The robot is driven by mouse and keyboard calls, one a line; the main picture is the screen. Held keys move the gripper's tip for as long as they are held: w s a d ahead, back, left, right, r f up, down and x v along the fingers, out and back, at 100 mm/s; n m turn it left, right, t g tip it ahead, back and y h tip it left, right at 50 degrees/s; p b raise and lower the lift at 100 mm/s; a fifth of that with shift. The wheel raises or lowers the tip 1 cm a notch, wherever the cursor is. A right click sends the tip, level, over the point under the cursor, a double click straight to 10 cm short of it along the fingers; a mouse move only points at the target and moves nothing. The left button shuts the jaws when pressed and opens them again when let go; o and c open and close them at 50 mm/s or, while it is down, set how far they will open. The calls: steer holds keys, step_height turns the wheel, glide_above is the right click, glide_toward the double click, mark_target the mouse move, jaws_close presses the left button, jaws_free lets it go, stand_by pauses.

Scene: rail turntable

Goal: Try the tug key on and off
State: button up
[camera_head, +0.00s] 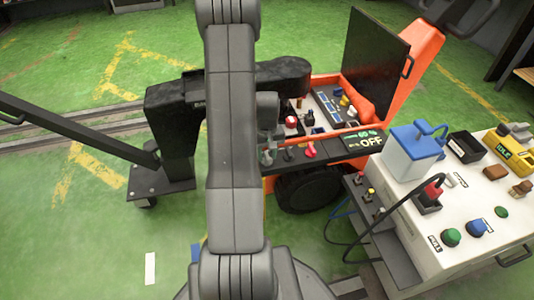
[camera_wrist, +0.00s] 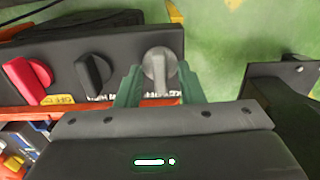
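The grey tug key (camera_wrist: 159,66) sits at the right end of a dark switch panel (camera_wrist: 120,44) in the wrist view, its grip pointing toward my gripper. My gripper (camera_wrist: 159,80) has its two green fingers on either side of the key, with a narrow gap showing at each side. The fingers look open. In the head view the grey key (camera_head: 267,157) is at the panel's left end, close under my arm. The display (camera_head: 362,141) beside the panel reads OFF.
A black knob (camera_wrist: 93,71) and a red knob (camera_wrist: 27,80) stand left of the key. The orange tug's raised dark lid (camera_head: 376,55) is behind. A white cart (camera_head: 440,210) with a blue-and-white box (camera_head: 410,152) stands right. A black post (camera_head: 176,130) is left.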

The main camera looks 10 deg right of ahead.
mark_target(267, 155)
step_height(267, 155, up, 14)
steer(key=p, duration=0.4)
steer(key=shift+f, duration=0.15)
step_height(267, 155, down, 14)
steer(key=b, duration=0.4)
steer(key=shift+r, duration=0.2)
